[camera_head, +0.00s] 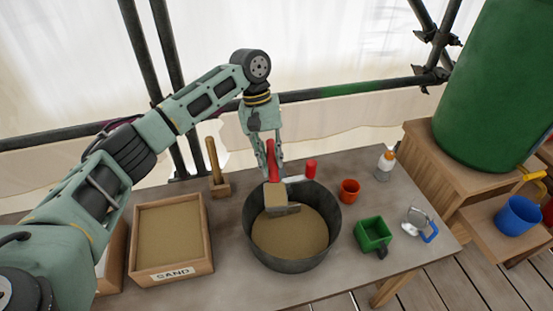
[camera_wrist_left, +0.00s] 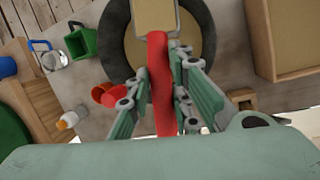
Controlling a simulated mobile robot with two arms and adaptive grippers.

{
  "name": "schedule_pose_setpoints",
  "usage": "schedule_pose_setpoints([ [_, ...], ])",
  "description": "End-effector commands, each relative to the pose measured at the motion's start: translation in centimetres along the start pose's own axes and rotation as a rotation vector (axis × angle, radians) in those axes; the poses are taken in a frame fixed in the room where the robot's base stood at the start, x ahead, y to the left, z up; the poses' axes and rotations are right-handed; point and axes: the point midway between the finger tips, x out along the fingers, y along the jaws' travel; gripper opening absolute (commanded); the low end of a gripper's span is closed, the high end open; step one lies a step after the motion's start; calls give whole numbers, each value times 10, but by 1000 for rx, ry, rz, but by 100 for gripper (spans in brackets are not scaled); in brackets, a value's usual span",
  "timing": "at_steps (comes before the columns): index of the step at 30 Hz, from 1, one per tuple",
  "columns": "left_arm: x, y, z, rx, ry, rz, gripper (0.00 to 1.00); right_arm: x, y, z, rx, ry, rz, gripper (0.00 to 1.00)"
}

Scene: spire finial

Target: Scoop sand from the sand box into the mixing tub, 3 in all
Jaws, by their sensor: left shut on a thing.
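My left gripper (camera_head: 268,162) is shut on the red handle of a scoop (camera_head: 277,196). The scoop is held over the far part of the dark mixing tub (camera_head: 250,242), with sand-coloured material showing in its pan. The red handle also shows between the fingers in the left wrist view (camera_wrist_left: 161,85). Sand-coloured material covers the tub's floor. The sand box (camera_head: 205,240), a wooden box labelled SAND, stands left of the tub and holds a flat layer of sand. My right gripper is not in view.
A red cup (camera_head: 349,191), a green square scoop (camera_head: 373,234), a glass jug with blue handle (camera_head: 420,224) and a white bottle with orange cap (camera_head: 386,160) stand right of the tub. A wooden block with an upright handle (camera_head: 215,165) stands behind, left of the tub.

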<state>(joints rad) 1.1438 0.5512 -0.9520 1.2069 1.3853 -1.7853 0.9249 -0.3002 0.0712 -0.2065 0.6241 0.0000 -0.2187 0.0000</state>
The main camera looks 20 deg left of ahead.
Motion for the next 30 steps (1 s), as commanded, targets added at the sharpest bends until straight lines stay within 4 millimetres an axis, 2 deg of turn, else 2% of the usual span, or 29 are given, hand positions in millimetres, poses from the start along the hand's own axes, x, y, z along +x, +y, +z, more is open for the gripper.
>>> schedule_pose_setpoints([
  [1,-2,5,-8,-33,-15,11,0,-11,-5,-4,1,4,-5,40],
  [7,19,5,-34,-140,-47,41,0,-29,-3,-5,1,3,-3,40],
  [13,48,0,-38,-200,-71,68,0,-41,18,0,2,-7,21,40],
  [20,52,-8,-37,-164,-47,169,0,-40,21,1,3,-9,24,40],
  [24,61,-16,-37,-110,-21,296,0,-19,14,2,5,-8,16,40],
  [30,61,-20,-36,-51,7,429,0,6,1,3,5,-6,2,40],
])
